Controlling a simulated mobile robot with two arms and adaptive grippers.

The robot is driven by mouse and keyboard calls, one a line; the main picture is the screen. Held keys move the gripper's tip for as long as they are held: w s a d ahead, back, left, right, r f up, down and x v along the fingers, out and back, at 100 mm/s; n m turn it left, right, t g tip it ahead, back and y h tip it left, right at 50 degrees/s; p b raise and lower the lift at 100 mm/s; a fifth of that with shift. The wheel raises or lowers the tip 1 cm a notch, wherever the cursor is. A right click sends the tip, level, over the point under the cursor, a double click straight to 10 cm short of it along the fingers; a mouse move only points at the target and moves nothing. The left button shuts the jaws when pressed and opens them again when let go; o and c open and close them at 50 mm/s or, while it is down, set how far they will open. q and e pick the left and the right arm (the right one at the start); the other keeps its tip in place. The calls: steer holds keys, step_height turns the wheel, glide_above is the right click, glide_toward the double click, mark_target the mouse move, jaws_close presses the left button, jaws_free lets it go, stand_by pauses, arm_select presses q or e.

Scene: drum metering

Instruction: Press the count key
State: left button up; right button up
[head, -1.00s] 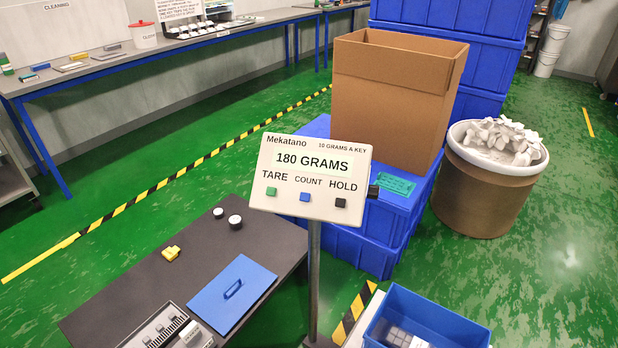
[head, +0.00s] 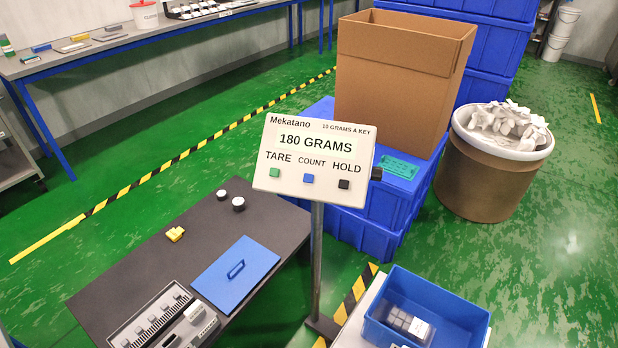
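The count key is the blue button (head: 308,179) in the middle of the row on the tilted white display panel (head: 318,160), under the word COUNT. A green TARE key (head: 274,172) is to its left and a black HOLD key (head: 344,184) to its right. The screen reads 180 GRAMS. The panel stands on a grey post (head: 317,260). Nothing touches the keys or covers them. Neither of my grippers is in the head view.
A blue bin (head: 455,315) holding small items is at lower right. Blue crates, a cardboard box (head: 400,85) and a drum of white parts (head: 490,180) stand behind. Green floor is open left.

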arm_select(q)
jaws_close()
steer(key=shift+s, duration=0.1)
stand_by(0.8)
